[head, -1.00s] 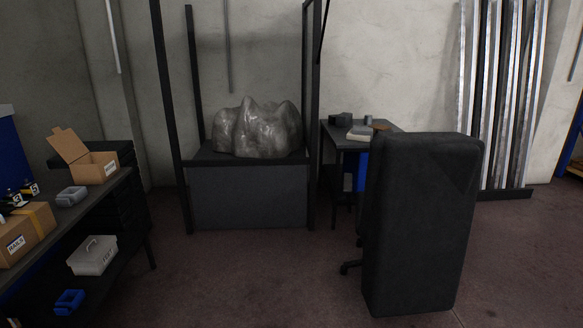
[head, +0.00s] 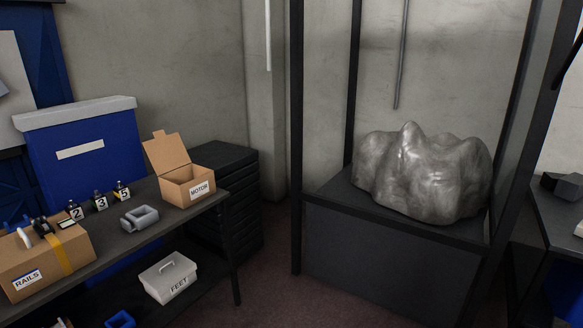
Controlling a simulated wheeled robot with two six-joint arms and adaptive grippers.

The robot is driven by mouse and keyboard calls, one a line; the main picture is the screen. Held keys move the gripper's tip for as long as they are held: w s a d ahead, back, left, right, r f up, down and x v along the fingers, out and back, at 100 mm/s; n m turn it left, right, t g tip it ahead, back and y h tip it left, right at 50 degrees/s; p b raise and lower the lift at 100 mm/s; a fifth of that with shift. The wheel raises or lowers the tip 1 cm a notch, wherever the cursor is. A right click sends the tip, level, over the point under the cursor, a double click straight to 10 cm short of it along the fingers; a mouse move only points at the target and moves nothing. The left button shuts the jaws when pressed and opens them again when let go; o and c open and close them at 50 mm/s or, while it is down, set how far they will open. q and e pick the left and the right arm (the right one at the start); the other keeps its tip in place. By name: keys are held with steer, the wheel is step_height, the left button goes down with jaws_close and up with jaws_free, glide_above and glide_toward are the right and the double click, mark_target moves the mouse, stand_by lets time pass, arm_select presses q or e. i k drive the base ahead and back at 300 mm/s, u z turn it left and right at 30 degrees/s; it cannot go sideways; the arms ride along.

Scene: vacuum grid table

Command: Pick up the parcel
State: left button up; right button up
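No single item in the head view is plainly marked as the parcel. A closed brown cardboard box (head: 50,262) labelled RAILS, with a yellow tape band, sits on the dark table (head: 140,252) at the lower left. Small items lie on top of it. An open cardboard box (head: 187,186) labelled MOTOR stands at the table's far right corner with its lid up. Neither my left nor my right gripper shows in this view.
Small numbered items (head: 100,201) and a grey bin (head: 139,217) stand between the boxes. A white FEET case (head: 168,277) is on the lower shelf. A blue cabinet (head: 95,150) and dark drawers (head: 235,205) stand behind. A dark frame (head: 380,215) holds a large grey lump (head: 420,175).

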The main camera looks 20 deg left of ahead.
mark_target(32, 259)
steer(key=u, duration=0.75)
steer(key=i, duration=1.4)
steer(key=u, duration=0.7)
